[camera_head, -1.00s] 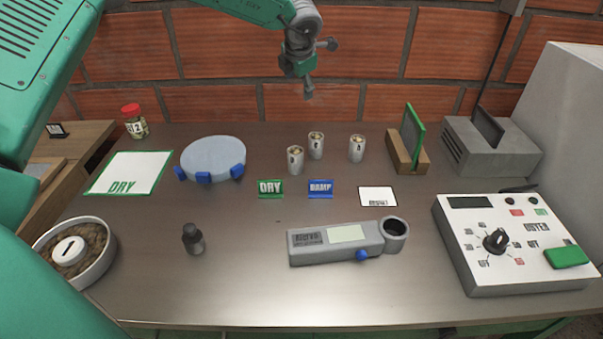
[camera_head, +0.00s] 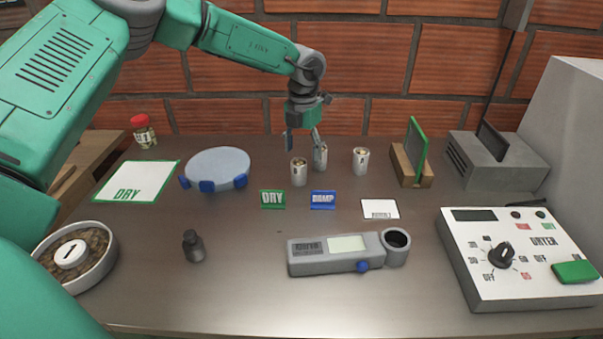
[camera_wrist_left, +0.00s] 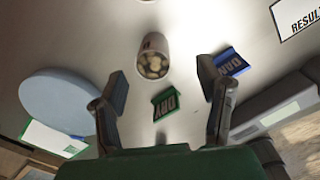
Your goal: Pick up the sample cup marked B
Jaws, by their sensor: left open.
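Three small pale sample cups with beans in them stand upright near the back of the table: a left cup (camera_head: 299,173), a middle cup (camera_head: 321,157) and a right cup (camera_head: 361,161). Their letters are too small to read surely, so I cannot tell which is B. My left gripper (camera_head: 303,143) is open and empty, pointing down just above and behind the left and middle cups. One finger partly covers the middle cup. In the left wrist view a cup (camera_wrist_left: 153,57) lies ahead of the open fingers (camera_wrist_left: 163,85), apart from them. My right gripper is out of view.
A pale round disc (camera_head: 217,165) is left, a wooden stand (camera_head: 412,172) right. A grey meter (camera_head: 335,254) and dryer panel (camera_head: 515,260) are nearer.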

